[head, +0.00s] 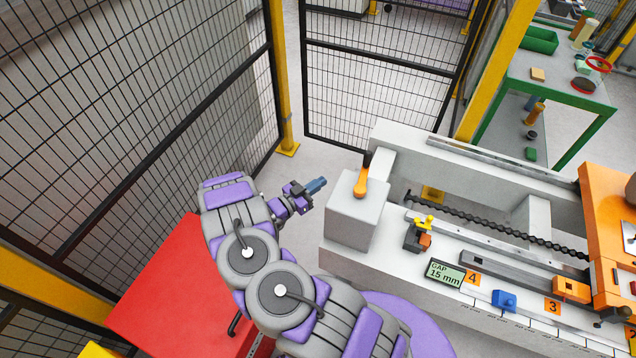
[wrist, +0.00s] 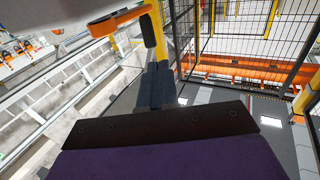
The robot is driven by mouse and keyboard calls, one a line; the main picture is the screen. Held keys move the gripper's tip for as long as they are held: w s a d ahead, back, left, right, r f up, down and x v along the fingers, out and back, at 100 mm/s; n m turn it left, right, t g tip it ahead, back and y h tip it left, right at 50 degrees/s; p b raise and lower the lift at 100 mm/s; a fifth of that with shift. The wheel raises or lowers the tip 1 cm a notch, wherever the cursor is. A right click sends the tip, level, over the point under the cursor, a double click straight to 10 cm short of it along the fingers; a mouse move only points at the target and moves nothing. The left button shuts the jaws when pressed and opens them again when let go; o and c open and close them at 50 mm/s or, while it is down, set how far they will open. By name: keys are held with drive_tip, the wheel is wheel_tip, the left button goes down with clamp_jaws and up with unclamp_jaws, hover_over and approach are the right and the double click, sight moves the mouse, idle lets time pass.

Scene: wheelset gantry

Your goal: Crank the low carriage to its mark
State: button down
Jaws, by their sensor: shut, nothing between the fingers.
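An orange crank arm (head: 361,184) with a dark grip (head: 368,160) sits on top of a grey box (head: 355,215) at the near left end of the bed. In the wrist view the crank arm (wrist: 118,20) and its dark grip (wrist: 147,30) are at the top, above the fingertips. My gripper (head: 318,185) is shut and empty, left of the box and apart from the crank. Its fingers also show in the wrist view (wrist: 156,86). An orange carriage (head: 608,200) stands at the right, partly cut off. A display (head: 445,273) reads GAP 15 mm.
A dark screw (head: 490,226) runs along the bed. A blue block (head: 503,300), a small orange block (head: 571,289) and a yellow-black device (head: 419,233) are on it. Mesh fencing (head: 375,75) stands behind; a red cabinet (head: 165,300) is at lower left.

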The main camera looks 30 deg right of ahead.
sight(365, 170)
drive_tip(key=w+d+r+n+g+h+p, duration=0.2)
drive_tip(key=w+d+r+n+g, duration=0.15)
drive_tip(key=w+n, duration=0.2)
wheel_tip(365, 170, down, 3)
drive_tip(key=w+n+g+y+p, duration=0.2)
drive_tip(key=n+g, duration=0.1)
drive_tip(key=n, duration=0.6)
drive_tip(key=shift+t, duration=0.25)
drive_tip(key=x, duration=0.3)
drive_tip(key=b+x, duration=0.1)
drive_tip(key=x, duration=0.3)
drive_tip(key=s+b+x, duration=0.1)
drive_tip(key=x, duration=0.3)
drive_tip(key=shift+f, duration=0.4)
drive_tip(key=shift+s+d+r+b, duration=0.15)
drive_tip(key=shift+s+d, duration=0.1)
drive_tip(key=shift+s, duration=0.25)
drive_tip(key=shift+s+d+f+b, duration=0.15)
drive_tip(key=shift+s+d, duration=0.15)
drive_tip(key=shift+s, duration=0.15)
drive_tip(key=shift+r, duration=0.1)
